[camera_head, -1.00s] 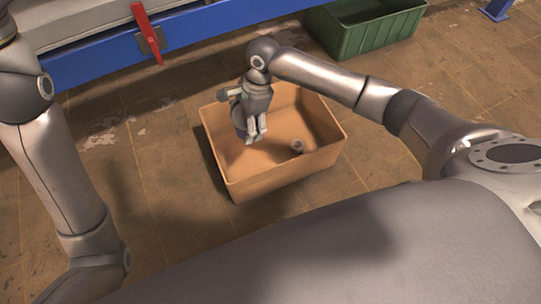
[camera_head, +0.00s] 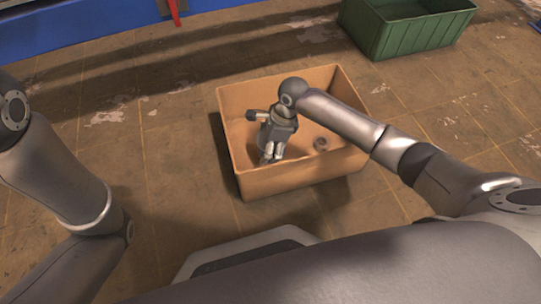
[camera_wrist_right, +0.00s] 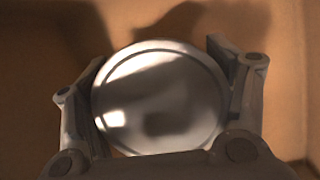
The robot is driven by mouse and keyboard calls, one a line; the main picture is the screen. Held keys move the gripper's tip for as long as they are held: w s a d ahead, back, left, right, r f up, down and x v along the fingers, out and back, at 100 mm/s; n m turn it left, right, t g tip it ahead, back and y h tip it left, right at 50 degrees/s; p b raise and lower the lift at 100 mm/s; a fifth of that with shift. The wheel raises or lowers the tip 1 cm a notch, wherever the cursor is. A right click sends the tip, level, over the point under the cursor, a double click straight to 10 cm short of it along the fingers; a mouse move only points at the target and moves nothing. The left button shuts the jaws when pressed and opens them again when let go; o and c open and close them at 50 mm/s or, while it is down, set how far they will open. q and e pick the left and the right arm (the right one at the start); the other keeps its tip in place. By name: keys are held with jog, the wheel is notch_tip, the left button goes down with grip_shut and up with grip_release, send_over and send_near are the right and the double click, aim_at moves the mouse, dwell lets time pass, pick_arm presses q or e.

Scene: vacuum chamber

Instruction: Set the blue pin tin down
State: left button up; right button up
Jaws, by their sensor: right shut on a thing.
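My right gripper (camera_head: 270,155) points down inside the orange-brown box (camera_head: 300,181), in its left part. In the right wrist view it is shut on a round tin (camera_wrist_right: 158,98), with one finger on each side. The tin shows a shiny silver round face with a raised rim; no blue side can be seen from here. In the head view the gripper mostly hides the tin. Whether the tin touches the box floor I cannot tell. My left arm comes in at the left, its gripper out of view.
A green crate (camera_head: 418,36) stands on the tiled floor behind, to the right. A blue bench edge (camera_head: 100,20) with a red handle (camera_head: 174,10) runs along the back left. Floor around the box is clear.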

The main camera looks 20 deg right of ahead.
jog(key=shift+f+b, duration=1.45)
jog(key=shift+f, duration=0.85)
jog(key=shift+r, duration=0.1)
jog(key=o, duration=1.1)
jog(key=p+v, duration=0.7)
jog(key=v, duration=0.5)
jog(key=shift+p, duration=0.4)
